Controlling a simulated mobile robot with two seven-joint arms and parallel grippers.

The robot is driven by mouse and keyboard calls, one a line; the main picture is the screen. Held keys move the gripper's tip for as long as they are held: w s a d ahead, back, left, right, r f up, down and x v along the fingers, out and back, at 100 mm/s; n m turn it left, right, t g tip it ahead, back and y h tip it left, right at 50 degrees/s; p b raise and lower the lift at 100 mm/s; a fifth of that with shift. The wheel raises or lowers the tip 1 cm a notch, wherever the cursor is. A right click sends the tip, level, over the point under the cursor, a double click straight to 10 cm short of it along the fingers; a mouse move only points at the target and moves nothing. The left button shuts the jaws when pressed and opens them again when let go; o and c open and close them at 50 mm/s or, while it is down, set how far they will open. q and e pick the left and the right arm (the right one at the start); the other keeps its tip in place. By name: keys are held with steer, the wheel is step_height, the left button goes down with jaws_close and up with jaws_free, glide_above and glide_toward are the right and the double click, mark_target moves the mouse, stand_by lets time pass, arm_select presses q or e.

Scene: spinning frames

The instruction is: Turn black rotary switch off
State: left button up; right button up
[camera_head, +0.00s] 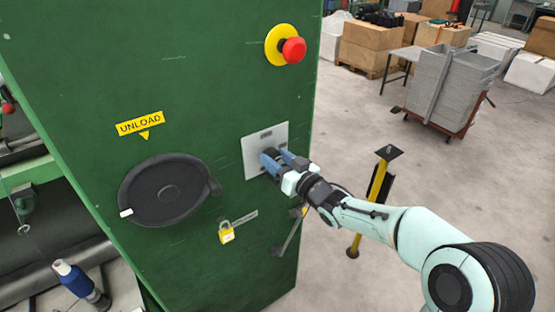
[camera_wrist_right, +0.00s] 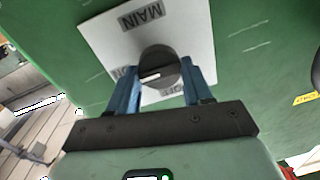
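The black rotary switch (camera_wrist_right: 158,68) is a round knob with a white mark on its face, pointing left in the right wrist view. It sits on a light grey plate (camera_head: 254,142) on the green cabinet. In the wrist view the plate's MAIN label is upside down, and an OFF label lies partly hidden near the fingers. My right gripper (camera_wrist_right: 161,82) has its two blue fingers on opposite sides of the knob, seemingly touching it. In the head view my right gripper (camera_head: 275,161) covers much of the knob. My left gripper is not in view.
A red emergency button (camera_head: 293,50) sits above the plate. A yellow post (camera_head: 377,182) stands to the right.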

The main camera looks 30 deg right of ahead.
steer(key=shift+f+n+b, duration=0.1)
steer(key=shift+n+b, duration=0.4)
steer(key=n+b, duration=0.3)
steer(key=shift+a+n, duration=0.1)
steer(key=shift+n, duration=0.3)
steer(key=n+b, duration=0.5)
steer(key=n, duration=0.2)
steer(key=shift+a+n+h+b, duration=0.1)
steer(key=shift+n+h+b, duration=0.3)
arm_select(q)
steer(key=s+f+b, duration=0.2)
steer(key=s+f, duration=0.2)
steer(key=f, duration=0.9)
arm_select(e)
steer(key=n, duration=0.4)
steer(key=shift+a+g, duration=0.1)
steer(key=shift+g, duration=0.2)
arm_select(q)
steer(key=shift+b, duration=0.3)
arm_select(e)
steer(key=shift+n+h, duration=0.3)
steer(key=shift+n, duration=0.2)
steer(key=o, duration=1)
steer(key=shift+o, duration=0.2)
